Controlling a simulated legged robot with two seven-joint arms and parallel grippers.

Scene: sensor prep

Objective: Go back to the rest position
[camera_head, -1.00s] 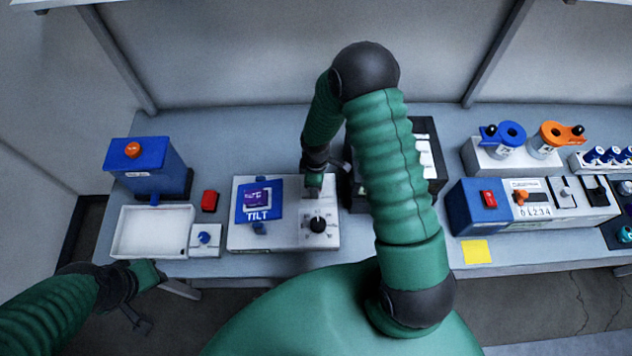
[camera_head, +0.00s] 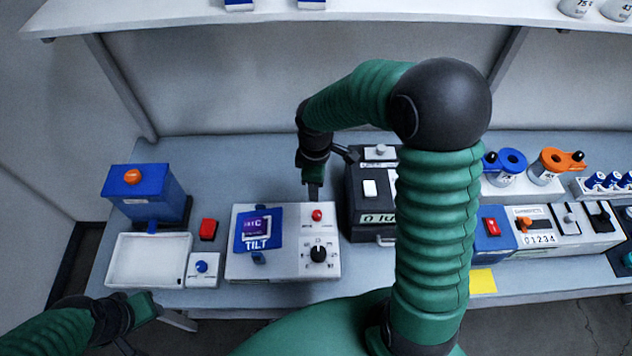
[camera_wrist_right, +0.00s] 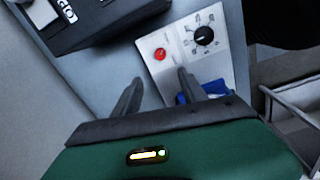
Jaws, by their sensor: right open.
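My right gripper (camera_head: 313,192) hangs above the back edge of the white TILT box (camera_head: 290,262), behind its red button (camera_head: 317,215). In the right wrist view its two fingers (camera_wrist_right: 158,95) are spread apart with nothing between them, and the red button (camera_wrist_right: 160,54) and black knob (camera_wrist_right: 204,36) lie beyond them. My left gripper (camera_head: 150,305) is at the lower left, in front of the white tray and near the table's front edge. Its fingers are too small and dark to tell open from shut.
A black box with a number display (camera_head: 376,217) stands right of my right gripper. A blue dispenser (camera_head: 145,192), white tray (camera_head: 112,262) and red block (camera_head: 208,229) are at the left. Several devices stand at the right. A shelf (camera_head: 330,15) crosses above.

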